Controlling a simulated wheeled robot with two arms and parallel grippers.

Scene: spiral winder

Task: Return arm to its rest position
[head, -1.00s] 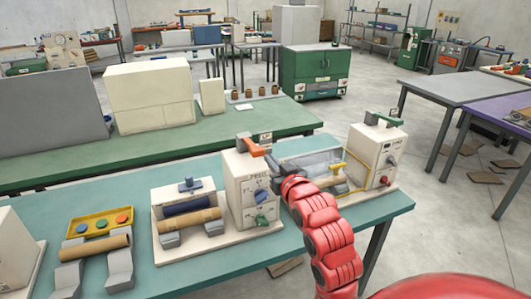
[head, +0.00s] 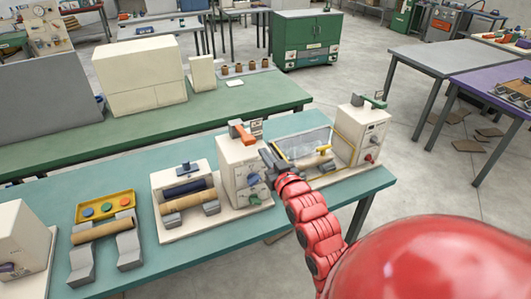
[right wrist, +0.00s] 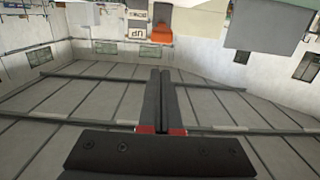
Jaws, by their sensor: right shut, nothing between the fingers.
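My right arm (head: 308,228) is red and reaches up from the bottom right in the head view. Its dark gripper (head: 268,159) is shut and empty, close to the right side of the cream control box (head: 241,172) with the orange lever (head: 243,133). I cannot tell whether it touches the box. To its right is the winder's clear panel (head: 305,145) with yellow edging, and a tan roller. In the right wrist view the gripper's two dark fingers (right wrist: 163,100) are together with nothing between them. My left gripper is not in view.
A second cream box (head: 361,135) stands at the winder's right end. A roller stand (head: 185,190) and a yellow tray of coloured buttons (head: 105,206) are to the left on the teal table (head: 190,257). A green bench (head: 150,133) runs behind.

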